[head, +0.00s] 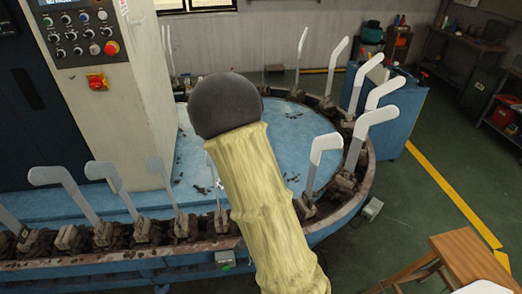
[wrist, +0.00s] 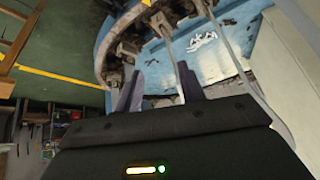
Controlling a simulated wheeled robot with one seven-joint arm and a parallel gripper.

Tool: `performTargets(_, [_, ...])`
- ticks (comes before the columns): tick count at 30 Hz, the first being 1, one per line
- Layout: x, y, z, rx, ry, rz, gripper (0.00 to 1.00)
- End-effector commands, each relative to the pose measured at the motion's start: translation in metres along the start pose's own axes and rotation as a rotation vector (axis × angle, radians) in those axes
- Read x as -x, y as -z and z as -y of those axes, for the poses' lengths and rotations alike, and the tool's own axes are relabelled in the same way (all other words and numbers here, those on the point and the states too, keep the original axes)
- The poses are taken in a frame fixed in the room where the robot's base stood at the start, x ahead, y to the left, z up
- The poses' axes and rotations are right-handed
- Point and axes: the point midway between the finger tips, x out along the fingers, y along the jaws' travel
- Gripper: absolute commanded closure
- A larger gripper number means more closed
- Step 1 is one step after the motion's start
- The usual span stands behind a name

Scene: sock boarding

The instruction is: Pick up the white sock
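Foot-shaped boards stand around the rim of a round blue table. In the head view, a board at the right (head: 324,146) has a bright white upper part that ends partway down, like a white sock. Other right-hand boards (head: 376,118) also look white, so I cannot tell for certain which one bears the sock. My gripper is hidden in the head view behind my arm. In the wrist view my gripper (wrist: 160,88) has its two dark fingers apart. I see nothing held between them. A thin metal board (wrist: 170,45) stands beyond the fingers, close to the right one.
The blue table (head: 288,125) carries a dirty rim with several clamps. Grey boards (head: 58,184) line its left side. A control cabinet (head: 120,90) stands left. A wooden stool (head: 465,256) is at the lower right, and a blue cabinet (head: 402,125) is behind. Green floor lies open at right.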

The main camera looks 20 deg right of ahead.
Motion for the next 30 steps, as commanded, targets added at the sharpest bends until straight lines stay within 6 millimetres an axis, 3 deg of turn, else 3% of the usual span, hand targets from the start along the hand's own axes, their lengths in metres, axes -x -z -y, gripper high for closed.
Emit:
performTargets(8, [-0.017, 0.035, -0.038, -0.105, -0.09, -0.292, 0.61])
performTargets(15, [-0.004, 0.068, -0.061, -0.074, -0.073, -0.58, 0.61])
performTargets(22, [0.027, 0.092, -0.059, 0.063, 0.053, -0.826, 0.61])
performTargets(30, [0.058, 0.095, -0.038, 0.234, 0.247, -0.968, 0.61])
